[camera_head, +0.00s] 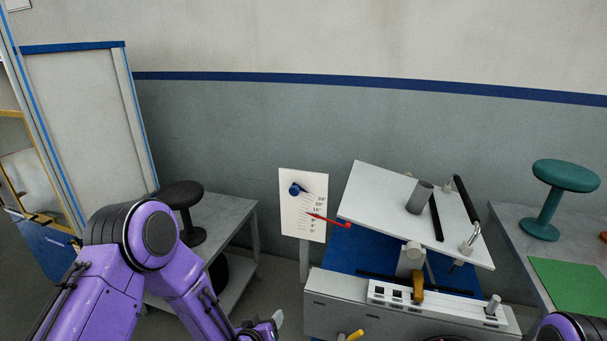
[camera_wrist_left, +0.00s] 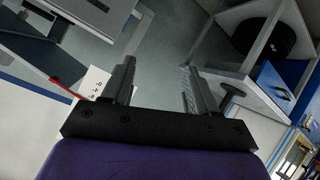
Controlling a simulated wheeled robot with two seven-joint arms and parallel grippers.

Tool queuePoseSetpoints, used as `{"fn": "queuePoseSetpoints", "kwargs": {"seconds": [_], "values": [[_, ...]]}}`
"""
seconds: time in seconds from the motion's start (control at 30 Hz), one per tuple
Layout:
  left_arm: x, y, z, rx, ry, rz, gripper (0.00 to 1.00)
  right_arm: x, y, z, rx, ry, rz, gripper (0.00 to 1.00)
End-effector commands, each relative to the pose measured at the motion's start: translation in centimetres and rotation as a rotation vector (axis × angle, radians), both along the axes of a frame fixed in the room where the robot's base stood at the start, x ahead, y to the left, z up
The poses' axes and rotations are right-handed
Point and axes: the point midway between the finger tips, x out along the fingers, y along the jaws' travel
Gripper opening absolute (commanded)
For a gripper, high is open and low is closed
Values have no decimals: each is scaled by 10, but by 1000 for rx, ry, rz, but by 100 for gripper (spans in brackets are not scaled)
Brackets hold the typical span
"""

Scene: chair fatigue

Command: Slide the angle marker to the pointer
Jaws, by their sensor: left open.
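The angle scale is a white upright board (camera_head: 313,228) with printed degree marks, left of the tilted platform. The angle marker looks to be the blue knob (camera_head: 295,189) near the board's upper left. The red pointer (camera_head: 328,220) lies across the board below the marker, apart from it. My left gripper (camera_head: 272,325) is low in front of the board, partly cut off by the frame edge. In the left wrist view its two fingers (camera_wrist_left: 160,85) are apart with nothing between them. The board (camera_wrist_left: 93,82) and red pointer (camera_wrist_left: 62,87) show there beside the left finger; the marker cannot be made out.
The tilted white platform (camera_head: 385,195) carries a grey cylinder (camera_head: 420,197) and black bars, over a grey base (camera_head: 340,305). A low grey table (camera_head: 228,215) with a black stool (camera_head: 181,195) stands left. A teal stool (camera_head: 565,176) stands on the right table.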

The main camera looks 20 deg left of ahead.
Motion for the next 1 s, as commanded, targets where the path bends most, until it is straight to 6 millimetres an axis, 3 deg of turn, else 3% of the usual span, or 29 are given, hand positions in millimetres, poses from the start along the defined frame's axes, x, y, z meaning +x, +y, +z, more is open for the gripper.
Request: {"fn": "queuePoseSetpoints", "kwargs": {"seconds": [0.03, 0.1, 0.2, 0.3, 0.47, 0.8, 1.0], "values": [[43, -2, 68, -1, -130, -18, 58, 0, 0, 25, 0, 0, 0, 0], [86, -5, 134, 12, -279, -44, 58, 0, 0, 36, 0, 0, 0, 0], [122, -5, 205, 33, -432, -64, 58, 0, 0, 45, 0, 0, 0, 0], [139, -4, 244, 48, -514, -71, 58, 0, 0, 49, 0, 0, 0, 0], [158, -5, 255, 55, -538, -75, 58, 0, 0, 54, 0, 0, 0, 0], [227, -8, 252, 53, -535, -74, 58, 0, 0, 73, 0, 0, 0, 0], [246, -9, 251, 53, -533, -76, 58, 0, 0, 76, 0, 0, 0, 0]]}}
